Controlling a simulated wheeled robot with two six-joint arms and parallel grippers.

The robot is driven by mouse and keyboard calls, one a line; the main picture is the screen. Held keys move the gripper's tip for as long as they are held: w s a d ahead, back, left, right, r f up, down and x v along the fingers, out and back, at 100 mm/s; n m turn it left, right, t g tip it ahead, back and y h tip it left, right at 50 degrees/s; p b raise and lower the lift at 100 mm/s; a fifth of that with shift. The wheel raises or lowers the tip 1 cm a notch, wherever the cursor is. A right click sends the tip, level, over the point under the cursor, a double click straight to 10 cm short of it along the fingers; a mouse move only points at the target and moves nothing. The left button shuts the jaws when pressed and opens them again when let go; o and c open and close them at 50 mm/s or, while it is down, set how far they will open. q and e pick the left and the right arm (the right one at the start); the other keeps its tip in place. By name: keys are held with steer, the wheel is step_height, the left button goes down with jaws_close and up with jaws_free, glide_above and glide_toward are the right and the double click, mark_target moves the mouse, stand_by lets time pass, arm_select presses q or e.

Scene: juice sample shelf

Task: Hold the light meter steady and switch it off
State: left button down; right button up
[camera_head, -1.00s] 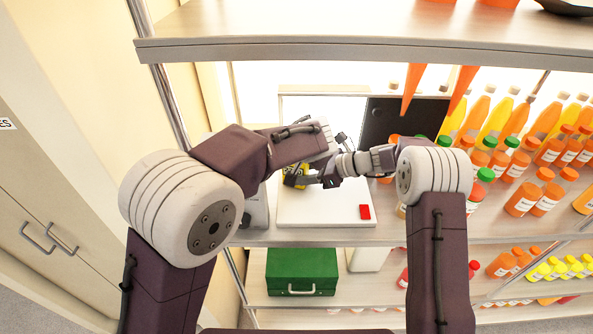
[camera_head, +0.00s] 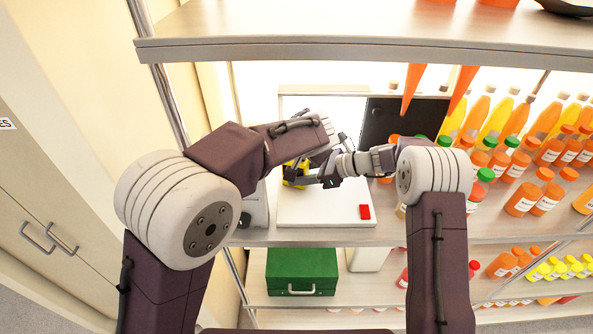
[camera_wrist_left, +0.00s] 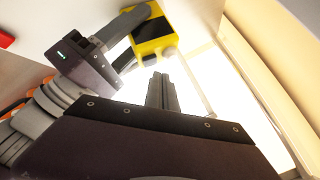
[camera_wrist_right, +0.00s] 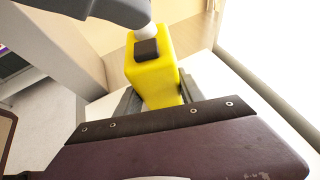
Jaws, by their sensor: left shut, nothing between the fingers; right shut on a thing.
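The yellow light meter (camera_head: 290,176) is over the left part of the white board in the head view, partly hidden by my arms. The left wrist view shows the meter (camera_wrist_left: 152,34) with its dark screen, and the right wrist view shows its yellow body (camera_wrist_right: 155,75) with a dark square on it. My right gripper (camera_wrist_right: 158,98) is shut on the meter, one finger on each side. My left gripper (camera_wrist_left: 162,92) is shut and empty, with a gap in view between its fingertips and the meter. The left gripper is mostly hidden in the head view.
A dark panel (camera_head: 400,120) stands behind. Several juice bottles (camera_head: 520,200) crowd the right. A shelf (camera_head: 350,45) overhangs above; a green case (camera_head: 302,272) sits below.

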arm_select(q)
step_height(320, 180, up, 6)
steer(key=shift+f, duration=0.1)
stand_by(0.4)
arm_select(e)
steer(key=o, duration=1.1)
steer(key=shift+c, duration=0.2)
